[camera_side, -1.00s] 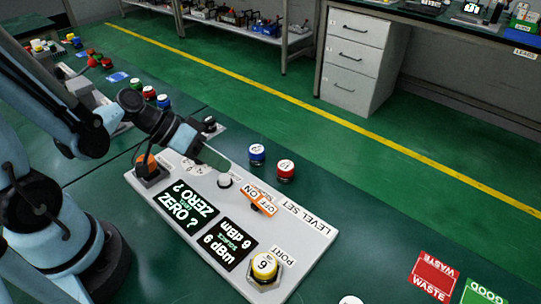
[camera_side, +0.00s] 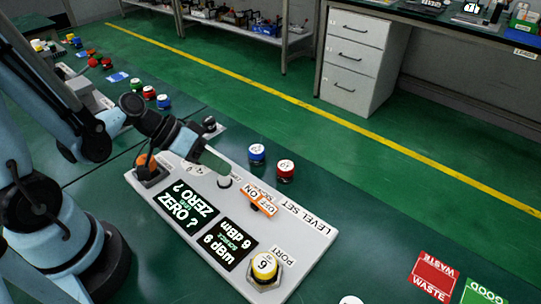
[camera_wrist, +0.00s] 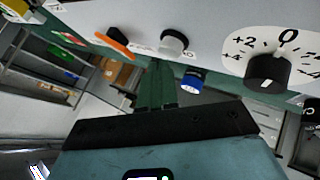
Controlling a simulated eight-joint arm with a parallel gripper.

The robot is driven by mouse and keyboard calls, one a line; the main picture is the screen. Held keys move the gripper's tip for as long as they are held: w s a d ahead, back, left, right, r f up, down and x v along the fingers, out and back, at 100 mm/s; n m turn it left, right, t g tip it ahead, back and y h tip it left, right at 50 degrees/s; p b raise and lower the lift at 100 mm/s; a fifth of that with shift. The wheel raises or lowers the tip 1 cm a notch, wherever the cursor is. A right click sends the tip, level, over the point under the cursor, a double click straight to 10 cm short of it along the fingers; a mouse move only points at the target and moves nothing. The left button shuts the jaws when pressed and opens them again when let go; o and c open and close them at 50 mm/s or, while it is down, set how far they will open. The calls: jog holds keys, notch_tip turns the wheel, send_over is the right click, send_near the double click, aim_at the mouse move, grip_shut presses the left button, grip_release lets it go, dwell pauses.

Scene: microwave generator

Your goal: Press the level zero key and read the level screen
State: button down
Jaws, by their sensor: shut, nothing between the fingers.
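The white level panel (camera_side: 312,232) lies on the green bench. Its level screen (camera_side: 188,206) reads "ZERO ?", and a second screen (camera_side: 231,244) reads "6 dBm" source. A round pale key (camera_side: 224,182) stands between the level screen and the orange ON/OFF switch (camera_side: 259,203); I take it for the zero key. It also shows in the wrist view (camera_wrist: 174,43). My gripper (camera_side: 226,170) is shut and empty, its fingertips just above the key in the side view; contact cannot be told. The fingers also show in the wrist view (camera_wrist: 158,66), pointing near the key.
A black knob (camera_wrist: 268,72) with a numbered dial sits beside the key. A yellow-capped port (camera_side: 264,267) is at the panel's near end. Blue (camera_side: 257,153) and red (camera_side: 285,170) capped pieces stand just behind the panel. Red waste (camera_side: 434,276) and green good mats lie right.

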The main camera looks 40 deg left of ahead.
aim_at(219, 177)
jog(key=shift+r, duration=0.1)
jog(key=shift+r, duration=0.35)
dwell(0.4)
jog(key=shift+r, duration=2.5)
jog(key=a+r+y, duration=0.1)
jog(key=y, duration=0.1)
jog(key=a+r+y, duration=0.1)
jog(key=y, duration=0.1)
jog(key=a+r+t+y, duration=0.1)
jog(key=a+y, duration=0.1)
jog(key=shift+s+r+n+y, duration=0.15)
jog(key=shift+s+n+y, duration=0.15)
jog(key=shift+y, duration=0.1)
